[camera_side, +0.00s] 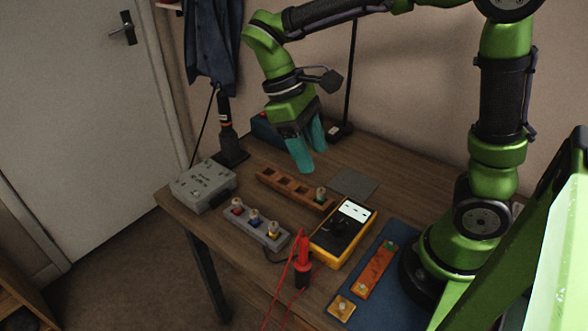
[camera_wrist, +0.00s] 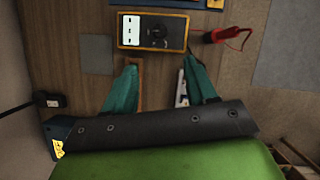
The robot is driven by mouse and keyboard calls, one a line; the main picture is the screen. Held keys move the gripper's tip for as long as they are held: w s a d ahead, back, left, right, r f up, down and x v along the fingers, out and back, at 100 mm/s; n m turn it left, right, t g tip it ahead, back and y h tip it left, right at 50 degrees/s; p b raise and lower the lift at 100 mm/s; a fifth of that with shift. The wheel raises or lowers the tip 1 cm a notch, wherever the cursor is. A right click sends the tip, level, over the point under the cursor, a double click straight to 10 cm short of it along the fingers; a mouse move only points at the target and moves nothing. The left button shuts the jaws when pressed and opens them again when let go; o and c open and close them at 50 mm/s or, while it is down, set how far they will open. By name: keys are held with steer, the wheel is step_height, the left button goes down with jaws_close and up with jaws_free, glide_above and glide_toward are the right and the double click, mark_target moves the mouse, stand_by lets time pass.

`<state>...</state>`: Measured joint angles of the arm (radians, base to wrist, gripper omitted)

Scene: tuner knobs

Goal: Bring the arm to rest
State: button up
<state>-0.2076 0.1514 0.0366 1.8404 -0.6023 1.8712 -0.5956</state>
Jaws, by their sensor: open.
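My gripper (camera_side: 307,152) has teal fingers and hangs above the back part of the wooden table (camera_side: 222,222), pointing down. The fingers are apart with nothing between them. In the wrist view my gripper (camera_wrist: 160,92) also shows open over bare wood. A brown rack (camera_side: 296,190) with one knob in it lies below and in front of the fingers in the side view. A grey rack (camera_side: 256,226) holds red, blue and yellow knobs. The wrist view hides parts of both racks behind the fingers.
A grey box (camera_side: 203,185) stands at the table's left end. A yellow multimeter (camera_side: 343,233) lies mid-table, also in the wrist view (camera_wrist: 176,34). A red probe (camera_side: 302,264) stands at the front. A blue mat (camera_side: 385,292) holds orange parts. A black stand (camera_side: 230,150) rises at the back left.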

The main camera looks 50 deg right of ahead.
steer(key=s+d+r+m+t+y, duration=0.3)
steer(key=m+t, duration=0.3)
steer(key=t, duration=0.5)
steer(key=shift+s+d+r+m+t, duration=0.35)
steer(key=shift+s+r, duration=0.25)
steer(key=shift+s, duration=0.3)
